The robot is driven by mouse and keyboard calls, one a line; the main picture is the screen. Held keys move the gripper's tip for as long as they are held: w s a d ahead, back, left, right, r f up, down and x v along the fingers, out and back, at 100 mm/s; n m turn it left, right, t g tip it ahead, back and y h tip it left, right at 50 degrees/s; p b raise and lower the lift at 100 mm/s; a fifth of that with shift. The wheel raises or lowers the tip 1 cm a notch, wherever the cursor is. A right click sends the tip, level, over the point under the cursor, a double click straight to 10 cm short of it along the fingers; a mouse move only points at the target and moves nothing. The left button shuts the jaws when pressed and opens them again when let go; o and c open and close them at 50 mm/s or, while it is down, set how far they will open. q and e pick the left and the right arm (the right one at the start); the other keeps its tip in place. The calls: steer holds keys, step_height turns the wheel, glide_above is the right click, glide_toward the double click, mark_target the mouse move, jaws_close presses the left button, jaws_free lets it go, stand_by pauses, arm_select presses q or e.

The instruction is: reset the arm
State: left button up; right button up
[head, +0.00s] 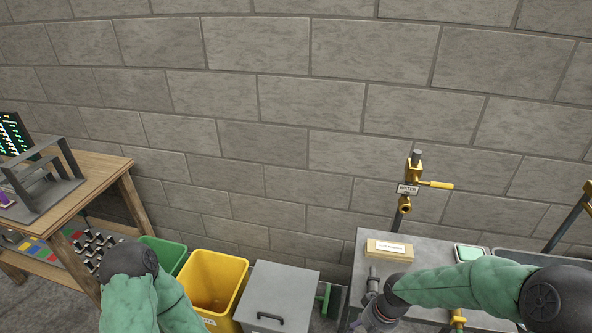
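My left arm shows at the bottom left as a green sleeve with a dark joint, in front of the bins. Its gripper is outside the picture. My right arm comes in from the right edge, green-sleeved with dark joints. It reaches left over the grey counter, then bends down at a grey wrist part that leaves the bottom edge. The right gripper's fingers are not visible, so what either gripper holds is hidden.
A wooden table (105,176) with a grey rack (45,190) stands left. Green (165,251) and yellow (238,290) bins and a grey lidded bin (283,290) line the wall. A brass water tap (412,188) rises behind the grey counter (376,236), which carries a tan box (377,251).

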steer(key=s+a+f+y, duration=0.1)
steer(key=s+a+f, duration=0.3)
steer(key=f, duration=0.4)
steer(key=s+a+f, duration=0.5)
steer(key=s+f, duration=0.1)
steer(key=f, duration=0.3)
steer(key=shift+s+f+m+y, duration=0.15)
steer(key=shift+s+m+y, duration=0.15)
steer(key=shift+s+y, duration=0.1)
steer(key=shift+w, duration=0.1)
